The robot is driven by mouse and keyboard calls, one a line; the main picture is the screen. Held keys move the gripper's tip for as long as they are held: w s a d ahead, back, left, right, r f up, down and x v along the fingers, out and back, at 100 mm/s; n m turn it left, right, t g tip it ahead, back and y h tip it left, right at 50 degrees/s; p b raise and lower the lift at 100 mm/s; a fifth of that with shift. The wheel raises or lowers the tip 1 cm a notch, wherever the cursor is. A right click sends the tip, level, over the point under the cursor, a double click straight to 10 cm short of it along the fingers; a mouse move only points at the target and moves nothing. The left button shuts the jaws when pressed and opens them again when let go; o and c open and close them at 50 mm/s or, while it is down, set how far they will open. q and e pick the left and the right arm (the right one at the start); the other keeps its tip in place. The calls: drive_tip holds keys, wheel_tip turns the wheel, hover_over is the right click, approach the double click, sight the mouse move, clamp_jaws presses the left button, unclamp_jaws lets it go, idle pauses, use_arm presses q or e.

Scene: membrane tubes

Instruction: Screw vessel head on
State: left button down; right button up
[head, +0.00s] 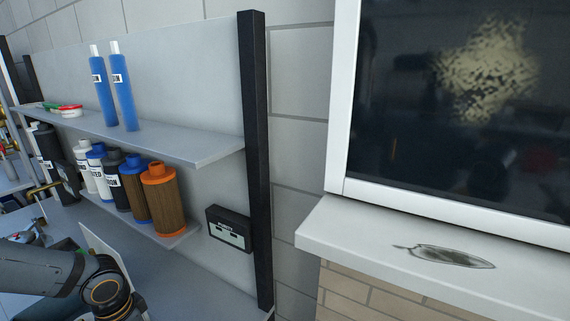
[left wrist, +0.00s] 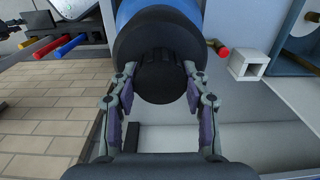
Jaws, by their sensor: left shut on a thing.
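In the left wrist view my left gripper (left wrist: 160,82) is shut on the dark ridged knob of a black vessel head (left wrist: 159,40). Its fingers press in from both sides of the knob. A blue vessel body (left wrist: 186,8) shows directly behind the black head, at the top of the view. I cannot tell whether the head is threaded onto the body or only lies against it. In the head view only my left arm shows, at the bottom left; its gripper is out of that view. My right gripper is in neither view.
In the head view two blue membrane tubes (head: 112,90) stand on the upper shelf (head: 190,147). Several filter cartridges, including an orange-ended brown one (head: 163,202), stand below. Red (left wrist: 70,46) and blue (left wrist: 47,48) bars and a white square tube (left wrist: 248,63) show in the left wrist view.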

use_arm(q)
drive_tip(key=c, duration=0.9)
unclamp_jaws()
drive_tip(key=shift+s+d+f, duration=0.2)
drive_tip(key=shift+s+f, duration=0.2)
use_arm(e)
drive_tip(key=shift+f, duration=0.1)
use_arm(q)
drive_tip(key=shift+o, duration=1.1)
drive_tip(key=shift+w, duration=0.15)
drive_tip(key=shift+o, duration=0.5)
drive_tip(key=shift+w+a, duration=0.15)
drive_tip(key=shift+a, duration=0.05)
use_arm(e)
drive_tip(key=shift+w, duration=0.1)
use_arm(q)
drive_tip(key=shift+r, duration=0.1)
wheel_tip(320, 180, up, 12)
